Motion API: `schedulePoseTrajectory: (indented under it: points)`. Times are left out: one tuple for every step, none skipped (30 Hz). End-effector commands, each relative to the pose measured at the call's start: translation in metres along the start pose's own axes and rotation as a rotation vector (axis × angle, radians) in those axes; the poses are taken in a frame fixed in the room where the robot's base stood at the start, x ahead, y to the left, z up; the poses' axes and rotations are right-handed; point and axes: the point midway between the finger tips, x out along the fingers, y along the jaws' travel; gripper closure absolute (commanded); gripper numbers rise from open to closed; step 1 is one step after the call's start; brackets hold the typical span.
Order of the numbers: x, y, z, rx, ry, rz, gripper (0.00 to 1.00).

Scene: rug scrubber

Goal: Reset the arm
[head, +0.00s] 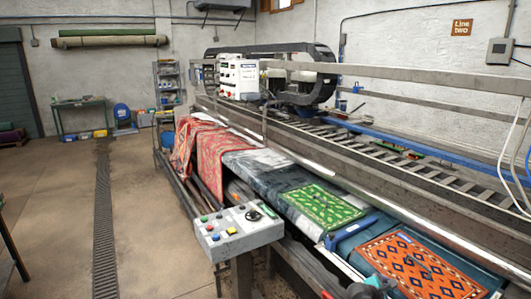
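My gripper's fingers do not show in the head view. A dark, jointed shape at the bottom edge, right of centre, may be part of my arm, but it is cut off by the frame. The rug scrubber (290,78) is a long machine running from the lower right to the back. A grey control box (238,240) with coloured buttons and a black knob stands at its near side. A green patterned rug (322,206) and an orange patterned rug (412,270) lie flat on the bed. A red rug (205,155) drapes over the far end.
Open concrete floor lies to the left, with a dark drain grate (104,225) running along it. A green table (80,105) and a shelf rack (168,85) stand at the back. Rolled rugs (110,38) hang on the back wall. Metal rails (440,78) border the machine.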

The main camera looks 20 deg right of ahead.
Motion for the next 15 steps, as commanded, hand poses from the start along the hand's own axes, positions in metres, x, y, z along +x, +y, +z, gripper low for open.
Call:
schedulePoseTrajectory:
  points:
    - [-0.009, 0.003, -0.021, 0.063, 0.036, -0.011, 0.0]
    - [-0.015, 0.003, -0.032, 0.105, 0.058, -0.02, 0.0]
    - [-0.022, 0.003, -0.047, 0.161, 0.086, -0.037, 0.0]
    - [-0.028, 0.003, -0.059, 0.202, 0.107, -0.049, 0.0]
    - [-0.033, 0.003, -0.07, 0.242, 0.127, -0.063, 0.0]
    - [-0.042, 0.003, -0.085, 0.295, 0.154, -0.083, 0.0]
    - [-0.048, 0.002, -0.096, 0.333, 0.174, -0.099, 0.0]
    - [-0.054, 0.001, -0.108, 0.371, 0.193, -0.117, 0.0]
    - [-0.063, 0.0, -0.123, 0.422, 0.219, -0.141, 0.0]
    - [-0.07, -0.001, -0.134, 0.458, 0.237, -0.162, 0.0]
    - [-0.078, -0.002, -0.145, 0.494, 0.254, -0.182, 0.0]
    - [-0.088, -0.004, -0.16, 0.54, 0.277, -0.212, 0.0]
    - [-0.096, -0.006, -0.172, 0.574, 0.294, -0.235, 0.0]
    - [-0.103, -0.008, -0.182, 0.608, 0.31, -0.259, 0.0]
    - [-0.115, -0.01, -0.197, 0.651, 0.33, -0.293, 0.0]
